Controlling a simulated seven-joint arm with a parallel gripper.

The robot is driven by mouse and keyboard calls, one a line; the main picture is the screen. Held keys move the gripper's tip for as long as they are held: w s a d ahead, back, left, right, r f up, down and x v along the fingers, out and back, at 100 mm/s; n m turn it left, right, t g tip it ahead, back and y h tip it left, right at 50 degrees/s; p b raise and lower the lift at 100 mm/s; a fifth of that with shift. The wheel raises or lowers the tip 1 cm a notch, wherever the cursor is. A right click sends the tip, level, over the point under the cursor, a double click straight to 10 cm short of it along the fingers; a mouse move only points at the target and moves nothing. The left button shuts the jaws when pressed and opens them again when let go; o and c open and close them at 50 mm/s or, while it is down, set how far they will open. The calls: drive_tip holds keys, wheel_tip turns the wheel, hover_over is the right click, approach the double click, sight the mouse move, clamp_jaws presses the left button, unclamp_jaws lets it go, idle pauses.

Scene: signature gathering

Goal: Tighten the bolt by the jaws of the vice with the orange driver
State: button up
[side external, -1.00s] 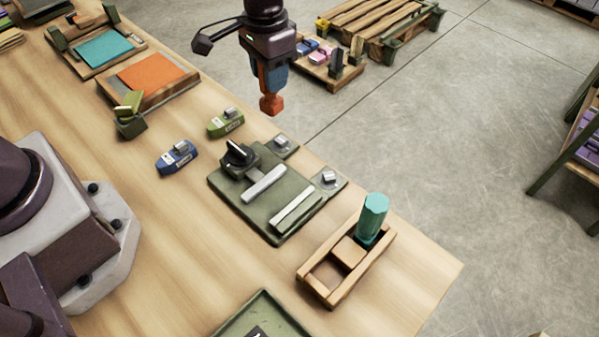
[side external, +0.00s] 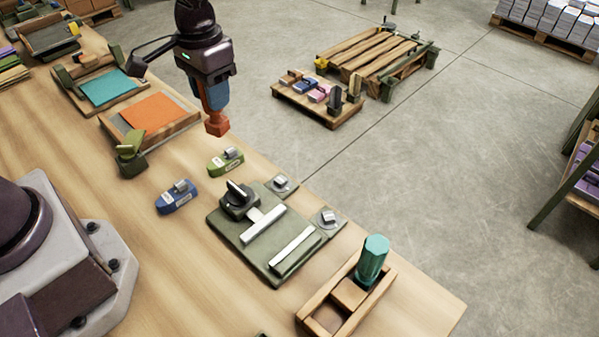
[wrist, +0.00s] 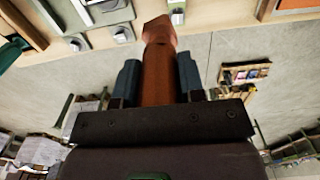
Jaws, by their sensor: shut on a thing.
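My gripper (side external: 213,97) is shut on the orange driver (side external: 217,124), which points down above the bench's far edge, left of the vice. In the wrist view the orange driver (wrist: 158,70) sits between the two fingers. The green vice (side external: 232,238) lies flat on the bench with two pale jaw bars and a dark handle (side external: 239,197). One bolt (side external: 329,216) stands on a small plate beside the jaw end. Another bolt (side external: 280,181) stands on a plate nearer the handle. The driver is well apart from both bolts.
A wooden rack (side external: 318,297) holding a teal driver (side external: 372,257) stands right of the vice. A blue block (side external: 175,200), a green block (side external: 226,163) and an olive stand (side external: 131,155) are left of it. Trays with orange (side external: 151,112) and teal (side external: 106,87) sheets lie farther left.

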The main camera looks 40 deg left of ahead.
drive_tip(key=d+f+m, duration=0.2)
drive_tip(key=d, duration=0.4)
drive_tip(key=n, duration=1)
hover_over(330, 216)
wheel_tip(330, 216, down, 2)
drive_tip(key=f, duration=0.1)
drive_tip(key=shift+a+r+n, duration=0.1)
drive_tip(key=shift+n, duration=0.2)
drive_tip(key=shift+f, duration=3.4)
drive_tip(key=m, duration=1.3)
drive_tip(key=shift+n, duration=0.8)
